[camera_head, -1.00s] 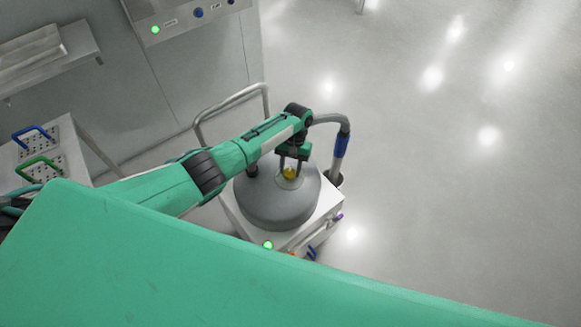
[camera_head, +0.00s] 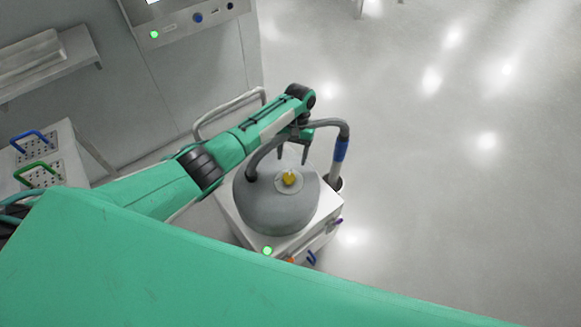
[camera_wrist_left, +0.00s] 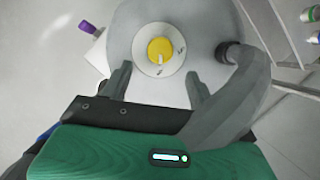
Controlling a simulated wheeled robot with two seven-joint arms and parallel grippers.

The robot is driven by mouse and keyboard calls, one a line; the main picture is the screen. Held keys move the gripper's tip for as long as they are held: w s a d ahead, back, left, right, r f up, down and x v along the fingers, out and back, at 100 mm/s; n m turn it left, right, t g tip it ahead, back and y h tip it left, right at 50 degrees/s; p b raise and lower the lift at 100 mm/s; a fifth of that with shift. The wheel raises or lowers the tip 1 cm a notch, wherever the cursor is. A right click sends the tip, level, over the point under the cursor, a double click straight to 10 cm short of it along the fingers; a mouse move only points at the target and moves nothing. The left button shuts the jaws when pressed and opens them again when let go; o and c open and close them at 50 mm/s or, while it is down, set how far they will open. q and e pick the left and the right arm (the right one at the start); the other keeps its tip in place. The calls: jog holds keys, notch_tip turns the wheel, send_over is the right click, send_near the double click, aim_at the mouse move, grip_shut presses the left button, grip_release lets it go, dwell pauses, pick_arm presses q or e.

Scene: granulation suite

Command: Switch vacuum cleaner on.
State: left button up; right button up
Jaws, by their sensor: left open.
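The vacuum cleaner has a grey dome (camera_head: 262,207) on a white cart base (camera_head: 325,213). A yellow knob (camera_head: 289,179) sits on a pale round plate on top of the dome. In the left wrist view the knob (camera_wrist_left: 160,50) has a white pointer line toward the bottom of the picture, near one of two dark marks on the plate. A round green light (camera_head: 267,251) glows on the base's front corner. My left gripper (camera_head: 292,153) is open and empty, beyond the knob and apart from it; its fingers (camera_wrist_left: 158,80) flank the space below the knob in the wrist view. My right gripper is not in view.
A grey hose (camera_head: 343,130) with a blue cuff (camera_head: 341,150) arches beside my left wrist. A metal push handle (camera_head: 228,104) stands behind the dome. A perforated-top cart (camera_head: 62,140) with blue and green handles is at left. Floor on the right is clear.

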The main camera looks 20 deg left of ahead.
pick_arm(q)
jog(key=v, duration=0.6)
jog(key=shift+w+r, duration=0.2)
jog(key=shift+r, duration=0.1)
jog(key=shift+f, duration=0.1)
